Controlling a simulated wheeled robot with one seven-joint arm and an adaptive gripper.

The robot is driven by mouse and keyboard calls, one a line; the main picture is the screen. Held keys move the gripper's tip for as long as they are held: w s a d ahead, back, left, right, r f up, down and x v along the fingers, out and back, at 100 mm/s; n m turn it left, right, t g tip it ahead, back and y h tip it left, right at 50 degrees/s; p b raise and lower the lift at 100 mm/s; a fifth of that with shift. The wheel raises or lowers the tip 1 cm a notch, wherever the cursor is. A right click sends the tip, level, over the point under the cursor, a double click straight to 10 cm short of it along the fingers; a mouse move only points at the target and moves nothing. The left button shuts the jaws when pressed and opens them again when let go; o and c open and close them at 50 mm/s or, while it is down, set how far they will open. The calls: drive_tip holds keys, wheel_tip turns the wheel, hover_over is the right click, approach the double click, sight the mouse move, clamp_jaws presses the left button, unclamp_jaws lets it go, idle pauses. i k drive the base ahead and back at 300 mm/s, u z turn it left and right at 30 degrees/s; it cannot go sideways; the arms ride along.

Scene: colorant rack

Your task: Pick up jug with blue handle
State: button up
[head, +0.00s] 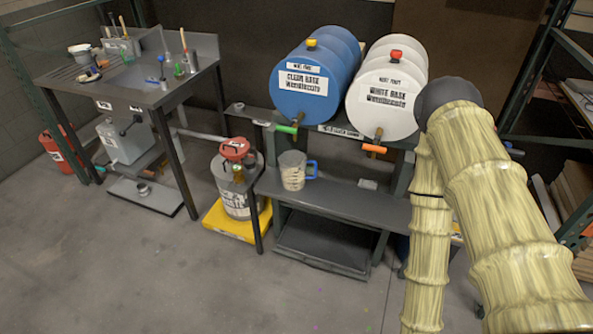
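The jug with the blue handle (293,171) stands upright on the lower shelf of the barrel rack, near its left end. It is a clear container with a pale lower part, and its blue handle (312,170) points right. The rack's lower shelf (345,202) is dark grey. My arm, in a pale yellow sleeve, fills the right side of the head view, well to the right of the jug. My gripper does not show.
A blue barrel (305,85) and a white barrel (385,95) lie above the jug. A drum with a red top (236,185) stands on a yellow base (232,226) to its left. A sink table (150,85) is farther left. The floor in front is clear.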

sight(293, 164)
drive_tip(key=u, duration=0.4)
drive_tip(key=k, duration=0.5)
drive_tip(key=z, duration=0.4)
drive_tip(key=i, duration=1.1)
drive_tip(key=u, duration=0.8)
drive_tip(key=i, duration=0.3)
drive_tip(key=u, duration=0.25)
